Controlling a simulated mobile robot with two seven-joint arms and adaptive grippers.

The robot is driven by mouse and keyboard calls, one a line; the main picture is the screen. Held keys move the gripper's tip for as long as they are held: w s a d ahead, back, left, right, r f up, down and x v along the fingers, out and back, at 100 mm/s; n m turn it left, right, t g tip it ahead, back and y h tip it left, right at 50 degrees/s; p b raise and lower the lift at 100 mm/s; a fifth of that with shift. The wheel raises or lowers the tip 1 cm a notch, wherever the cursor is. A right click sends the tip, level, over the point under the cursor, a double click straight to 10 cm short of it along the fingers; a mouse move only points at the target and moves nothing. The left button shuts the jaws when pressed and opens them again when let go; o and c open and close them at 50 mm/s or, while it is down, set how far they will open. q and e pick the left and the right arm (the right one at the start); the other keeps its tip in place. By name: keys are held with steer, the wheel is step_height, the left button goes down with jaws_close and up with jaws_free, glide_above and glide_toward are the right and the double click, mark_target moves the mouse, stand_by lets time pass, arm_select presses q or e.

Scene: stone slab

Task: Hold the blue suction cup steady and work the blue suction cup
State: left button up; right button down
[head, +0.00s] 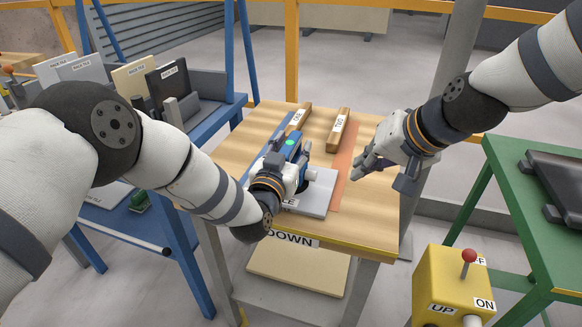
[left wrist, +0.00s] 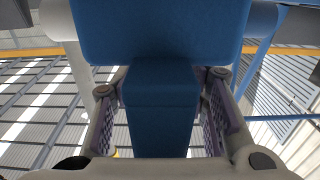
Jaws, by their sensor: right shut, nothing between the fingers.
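The blue suction cup (head: 289,146), with a green dot on top, is on the light grey slab (head: 318,194) on the wooden table. My left gripper (head: 303,178) is at the cup and partly hides it. In the left wrist view, the cup's blue handle (left wrist: 160,112) lies between the two fingers (left wrist: 161,85), whose tips close in against its sides. The cup's underside is hidden. My right gripper (head: 361,170) is shut and empty, above the table to the right of the slab and apart from the cup.
Two labelled wooden bars (head: 338,130) lie at the back of the table (head: 372,205). An orange strip (head: 345,172) runs right of the slab. A yellow control box (head: 452,288) with a red-knobbed lever stands front right. A blue rack is at left, a green table (head: 510,200) at right.

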arm_select(q)
steer(key=v, duration=1.2)
steer(key=shift+r, duration=0.1)
